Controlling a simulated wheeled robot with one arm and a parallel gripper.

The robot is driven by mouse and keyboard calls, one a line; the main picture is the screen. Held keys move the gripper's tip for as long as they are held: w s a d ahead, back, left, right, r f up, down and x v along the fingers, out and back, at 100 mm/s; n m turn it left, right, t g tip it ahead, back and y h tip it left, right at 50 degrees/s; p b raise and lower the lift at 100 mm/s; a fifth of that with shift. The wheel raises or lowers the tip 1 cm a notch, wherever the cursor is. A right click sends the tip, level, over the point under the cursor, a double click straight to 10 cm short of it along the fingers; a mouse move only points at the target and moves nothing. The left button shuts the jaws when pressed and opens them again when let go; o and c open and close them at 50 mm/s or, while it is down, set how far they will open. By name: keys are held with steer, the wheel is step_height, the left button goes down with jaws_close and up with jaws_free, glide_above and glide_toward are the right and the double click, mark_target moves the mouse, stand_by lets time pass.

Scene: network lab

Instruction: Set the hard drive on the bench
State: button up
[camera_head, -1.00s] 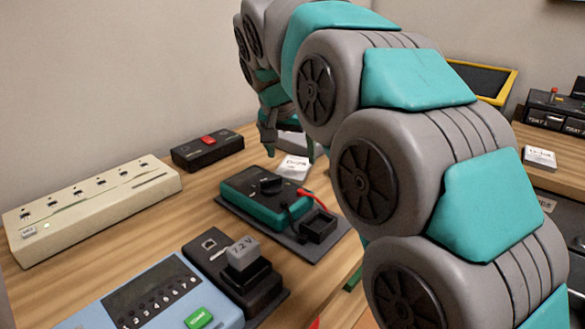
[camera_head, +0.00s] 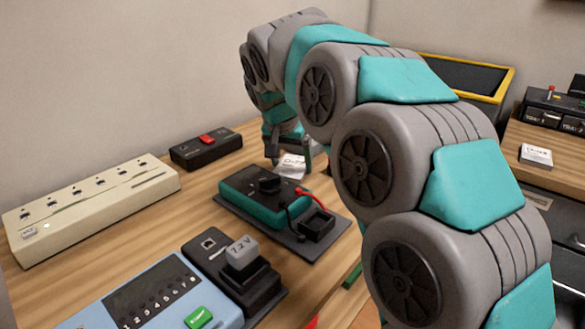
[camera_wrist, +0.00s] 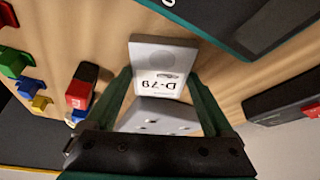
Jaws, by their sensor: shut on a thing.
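In the wrist view the hard drive (camera_wrist: 163,62) lies between my two green fingers (camera_wrist: 162,88), low over the wood. A pale grey face with dark marks (camera_wrist: 158,118) shows nearer the palm; I cannot tell whether it is part of the drive. The drive's underside is hidden, so I cannot tell whether it touches the bench.
A green meter (camera_head: 265,205) on a dark base stands just in front of the drive. A black box with a red switch (camera_head: 206,148) and a long power strip (camera_head: 95,208) stand left. A blue charger (camera_head: 150,300) is nearest. Another labelled slab (camera_head: 536,156) lies on the right-hand table.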

mark_target(291, 167)
steer(key=c, duration=0.7)
steer(key=shift+o, duration=0.2)
steer(key=shift+w+r, duration=0.1)
steer(key=shift+r, duration=4.85)
